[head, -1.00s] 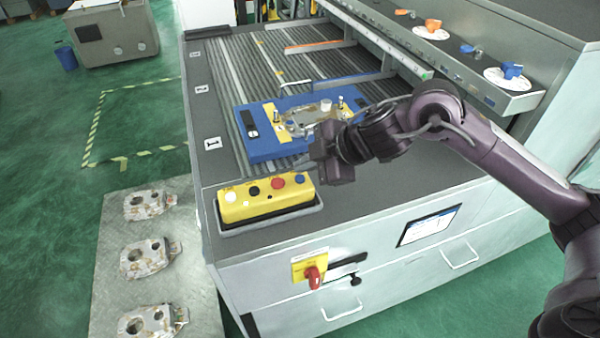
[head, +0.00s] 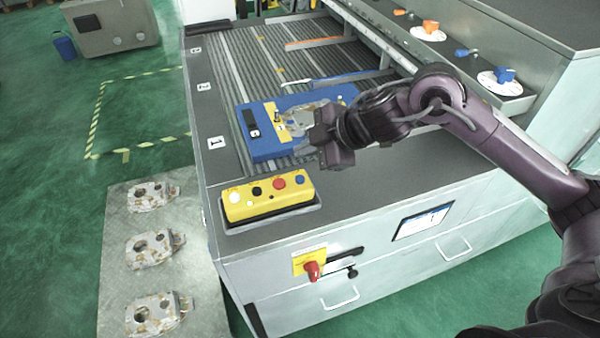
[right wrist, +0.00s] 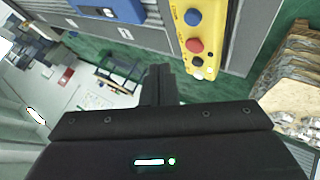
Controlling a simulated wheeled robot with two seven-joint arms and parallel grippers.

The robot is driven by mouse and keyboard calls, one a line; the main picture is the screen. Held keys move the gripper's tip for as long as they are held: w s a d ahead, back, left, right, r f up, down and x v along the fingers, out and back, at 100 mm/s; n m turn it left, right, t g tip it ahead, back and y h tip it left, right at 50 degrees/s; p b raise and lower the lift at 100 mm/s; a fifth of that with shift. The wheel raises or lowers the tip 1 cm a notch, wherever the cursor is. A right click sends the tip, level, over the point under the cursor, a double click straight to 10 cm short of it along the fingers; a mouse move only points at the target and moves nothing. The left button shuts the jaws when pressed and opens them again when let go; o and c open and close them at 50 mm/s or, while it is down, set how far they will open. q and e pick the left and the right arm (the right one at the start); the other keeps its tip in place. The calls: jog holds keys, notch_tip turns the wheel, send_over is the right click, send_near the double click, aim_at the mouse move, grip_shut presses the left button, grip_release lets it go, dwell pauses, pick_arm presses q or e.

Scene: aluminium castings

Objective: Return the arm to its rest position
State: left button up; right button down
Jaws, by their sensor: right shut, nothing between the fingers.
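My right arm reaches in from the right over the machine's front end. My right gripper (head: 304,147) is shut and empty, held above the front of the roller bed, and it hides part of the blue fixture plate (head: 262,150). A metal casting (head: 297,117) sits on that plate, partly covered by the gripper. My left gripper is not in view.
The yellow button box (head: 268,196) stands on the machine's front ledge, just below the gripper. Several castings (head: 155,250) lie on a grey floor plate (head: 118,280) at left. A side shelf (head: 505,88) with orange and blue parts runs along the right. Green floor at left is open.

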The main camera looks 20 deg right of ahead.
dwell(0.6)
